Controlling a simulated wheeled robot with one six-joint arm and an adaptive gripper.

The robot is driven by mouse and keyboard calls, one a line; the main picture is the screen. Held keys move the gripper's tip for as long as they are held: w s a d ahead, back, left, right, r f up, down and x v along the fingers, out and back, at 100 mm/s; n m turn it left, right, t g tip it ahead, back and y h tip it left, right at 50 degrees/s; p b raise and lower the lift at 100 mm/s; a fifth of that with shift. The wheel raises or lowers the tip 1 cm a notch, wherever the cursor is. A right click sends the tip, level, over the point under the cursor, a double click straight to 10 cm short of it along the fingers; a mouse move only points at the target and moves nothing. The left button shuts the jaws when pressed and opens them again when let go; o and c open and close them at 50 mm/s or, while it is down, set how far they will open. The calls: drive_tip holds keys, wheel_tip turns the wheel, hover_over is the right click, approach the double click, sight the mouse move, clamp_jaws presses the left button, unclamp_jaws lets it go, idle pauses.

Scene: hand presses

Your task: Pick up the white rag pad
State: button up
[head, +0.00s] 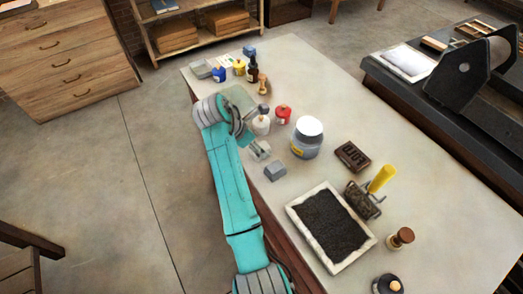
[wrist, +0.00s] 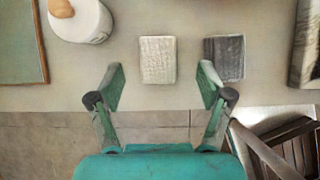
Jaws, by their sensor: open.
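The white rag pad (wrist: 157,60) lies flat on the table near its edge, seen whole in the wrist view. In the head view the white rag pad (head: 264,148) is small and partly hidden by my gripper. My gripper (wrist: 161,80) is open and empty. Its two fingers stand apart, one to each side of the pad's lower end in the wrist view, with the pad ahead between them. I cannot tell the height of the fingertips above the table.
A grey pad (wrist: 224,58) lies just right of the white one, close to the right finger. A white bottle (wrist: 82,22) stands at upper left, beside a green mat (wrist: 20,45). A white-framed dark tray (head: 328,228) and a lidded jar (head: 307,138) are also on the table.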

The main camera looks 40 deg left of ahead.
sight(263, 144)
drive_tip(key=x, duration=0.4)
drive_tip(key=shift+f, duration=0.2)
drive_tip(key=c, duration=1.2)
